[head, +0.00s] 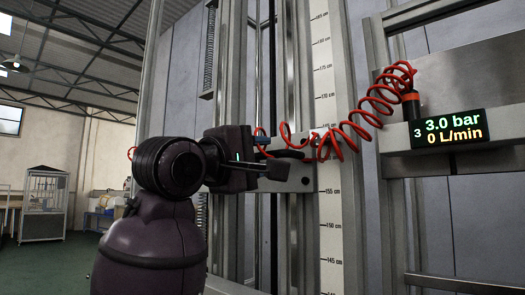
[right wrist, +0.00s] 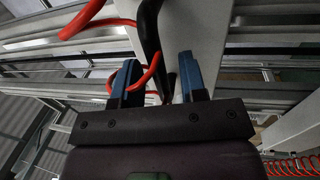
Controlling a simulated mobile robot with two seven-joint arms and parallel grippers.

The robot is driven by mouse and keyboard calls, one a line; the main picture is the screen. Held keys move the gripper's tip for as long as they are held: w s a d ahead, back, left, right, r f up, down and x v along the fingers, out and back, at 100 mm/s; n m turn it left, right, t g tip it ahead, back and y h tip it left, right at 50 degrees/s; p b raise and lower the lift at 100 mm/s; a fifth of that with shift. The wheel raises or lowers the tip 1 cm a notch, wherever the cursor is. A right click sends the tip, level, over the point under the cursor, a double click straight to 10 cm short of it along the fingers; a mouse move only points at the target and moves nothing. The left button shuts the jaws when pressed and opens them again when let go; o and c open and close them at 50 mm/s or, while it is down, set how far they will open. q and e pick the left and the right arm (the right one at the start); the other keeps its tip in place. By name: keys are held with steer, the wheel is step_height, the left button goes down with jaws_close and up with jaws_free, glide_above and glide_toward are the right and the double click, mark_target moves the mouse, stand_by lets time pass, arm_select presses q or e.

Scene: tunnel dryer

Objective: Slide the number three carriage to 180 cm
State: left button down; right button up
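The number three carriage (head: 299,178) is a grey block on a vertical rail, beside the white centimetre scale (head: 328,215). In the head view it stands level with roughly the 155 to 160 marks. A black handle (head: 278,170) sticks out from it toward my right gripper (head: 262,152). In the right wrist view the black handle (right wrist: 151,45) passes between the two blue fingers of my right gripper (right wrist: 158,80). The fingers are apart, with a gap seeming to show beside the handle. Contact is hard to judge. My left gripper is out of view.
A red coiled hose (head: 368,115) runs from the carriage to a display (head: 447,129) reading 3, 3.0 bar and 0 L/min. A loop of red hose (right wrist: 150,78) crosses close to my right fingers. The scale's 180 mark (head: 321,42) is well above the carriage.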

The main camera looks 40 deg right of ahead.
steer(key=shift+d, duration=0.35)
steer(key=c, duration=0.7)
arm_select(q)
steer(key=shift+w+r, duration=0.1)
arm_select(e)
jaws_close()
